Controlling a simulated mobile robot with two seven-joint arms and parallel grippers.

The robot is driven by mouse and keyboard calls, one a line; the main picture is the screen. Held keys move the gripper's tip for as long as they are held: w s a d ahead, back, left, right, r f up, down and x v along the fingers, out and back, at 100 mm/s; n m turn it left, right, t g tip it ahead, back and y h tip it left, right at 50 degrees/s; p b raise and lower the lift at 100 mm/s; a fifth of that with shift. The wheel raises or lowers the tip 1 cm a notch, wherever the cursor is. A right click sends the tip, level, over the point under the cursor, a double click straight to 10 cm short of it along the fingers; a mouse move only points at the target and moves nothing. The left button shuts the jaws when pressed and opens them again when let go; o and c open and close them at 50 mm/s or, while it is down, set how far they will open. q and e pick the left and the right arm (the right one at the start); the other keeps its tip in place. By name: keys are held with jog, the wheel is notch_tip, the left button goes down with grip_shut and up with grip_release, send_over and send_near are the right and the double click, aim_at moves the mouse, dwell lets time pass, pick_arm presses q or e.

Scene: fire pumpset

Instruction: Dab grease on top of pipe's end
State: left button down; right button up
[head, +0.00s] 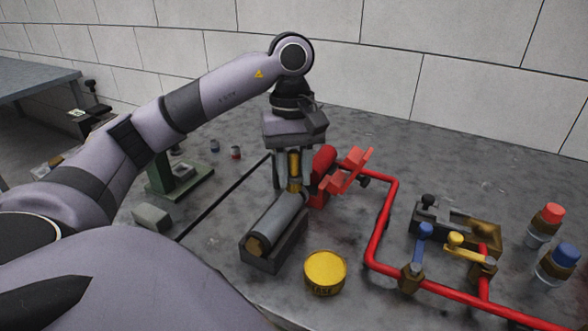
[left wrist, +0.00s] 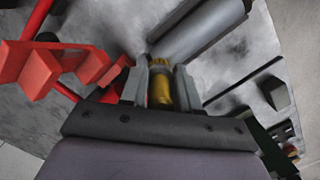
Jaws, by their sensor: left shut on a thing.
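My left gripper (head: 293,182) points down and is shut on a yellow-brown piece (head: 294,166), likely the grease applicator. The piece also shows between the fingers in the left wrist view (left wrist: 160,92). The grey pipe (head: 277,222) lies tilted in a dark holder (head: 287,250), with a brass-coloured near end (head: 255,245). The held piece's lower tip is at the pipe's far end; I cannot tell whether they touch. The pipe also shows just beyond the fingers in the left wrist view (left wrist: 205,30). A yellow tin (head: 325,268), possibly grease, stands right of the holder. My right gripper is out of view.
Red piping (head: 378,235) with a red clamp-like part (head: 348,172) stands close to the right. Blue-handled (head: 424,245) and yellow-handled valves sit farther right, near red-topped and blue-topped fittings. A green stand (head: 180,183) and grey block (head: 153,217) are left. Table behind is mostly clear.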

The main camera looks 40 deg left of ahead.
pick_arm(q)
jog(key=shift+w, duration=0.15)
dwell(0.7)
jog(key=shift+w+a+p, duration=0.2)
jog(key=shift+w, duration=0.3)
jog(key=shift+w+a+p, duration=0.15)
jog(key=shift+w, duration=0.35)
jog(key=shift+r, duration=0.15)
notch_tip(320, 180, up, 6)
jog(key=p, duration=0.5)
dwell(0.4)
